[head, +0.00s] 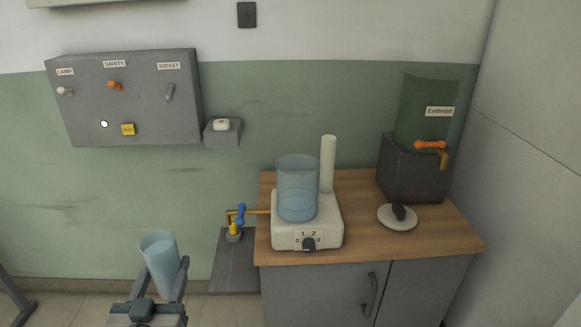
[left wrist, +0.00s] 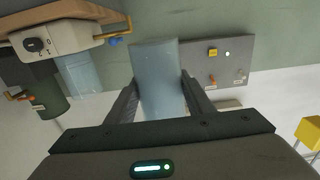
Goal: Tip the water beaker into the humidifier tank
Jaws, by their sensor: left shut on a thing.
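A light-blue see-through beaker (head: 160,262) stands nearly upright, tilted slightly, between the fingers of my left gripper (head: 166,285), which is shut on it. The beaker also shows between the two fingers in the left wrist view (left wrist: 157,75). I cannot tell how much water is in it. The humidifier has a white base (head: 325,222) with a dial, and a blue clear tank (head: 297,188) with an open-looking top. It stands on the wooden counter, right of and beyond the beaker, with a clear gap between them. My right gripper is not in view.
A white pipe (head: 327,163) rises behind the tank. A round lid with a black knob (head: 398,214) and a green dispenser (head: 425,112) on a dark block are on the counter (head: 370,243). A blue-handled valve (head: 239,216) sits left of the humidifier. A switch panel (head: 140,95) hangs on the wall.

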